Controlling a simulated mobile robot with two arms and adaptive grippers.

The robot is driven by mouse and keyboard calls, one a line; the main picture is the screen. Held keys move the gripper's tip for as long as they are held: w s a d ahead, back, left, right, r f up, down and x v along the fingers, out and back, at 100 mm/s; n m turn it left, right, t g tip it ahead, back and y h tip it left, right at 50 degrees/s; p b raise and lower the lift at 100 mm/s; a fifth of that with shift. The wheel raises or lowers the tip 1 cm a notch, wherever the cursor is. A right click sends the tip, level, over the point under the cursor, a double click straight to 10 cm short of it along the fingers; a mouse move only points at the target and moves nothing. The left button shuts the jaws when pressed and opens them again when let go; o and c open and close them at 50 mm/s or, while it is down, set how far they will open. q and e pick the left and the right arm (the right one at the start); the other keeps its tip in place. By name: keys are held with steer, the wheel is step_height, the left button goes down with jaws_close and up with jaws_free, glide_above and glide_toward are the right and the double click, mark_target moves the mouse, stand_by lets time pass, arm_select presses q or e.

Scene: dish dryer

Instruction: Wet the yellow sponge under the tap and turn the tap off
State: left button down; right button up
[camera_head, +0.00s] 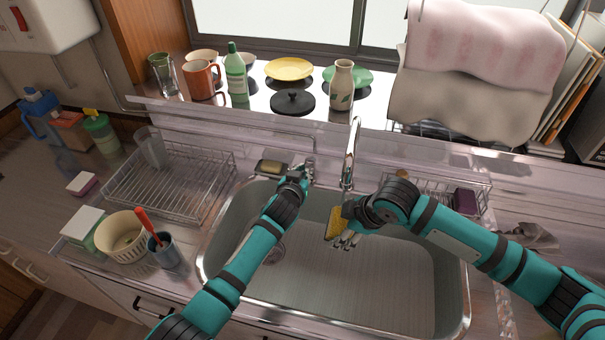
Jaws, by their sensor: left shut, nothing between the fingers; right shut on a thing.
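The yellow sponge (334,222) is over the sink (385,295), below and slightly left of the tap's spout. My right gripper (345,236) is shut on the yellow sponge and partly covers it. The chrome tap (351,155) rises behind the sink's back edge, and its lower end is close to my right gripper. My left gripper (302,172) is shut and empty at the back edge of the sink, left of the tap's spout, by the tap's base fittings. Whether it touches a handle is hidden. I cannot make out running water.
A dark green-and-tan sponge (271,167) lies on the ledge left of my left gripper. A wire dish rack (170,185) stands left of the sink, with a cream bowl (122,237) and a blue cup (165,250) in front. A wire basket (430,183) is behind my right arm.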

arm_select(q)
steer(key=shift+f, duration=0.1)
steer(key=shift+s+a+f, duration=0.1)
steer(key=shift+s+f, duration=0.15)
steer(key=shift+f, duration=0.4)
steer(key=shift+s+a+f, duration=0.1)
steer(key=shift+s+f, duration=0.15)
steer(key=shift+f, duration=0.4)
step_height(320, 180, up, 5)
steer(key=shift+d+f, duration=0.1)
steer(key=v, duration=0.9)
steer(key=shift+s+f, duration=0.25)
steer(key=shift+s, duration=0.15)
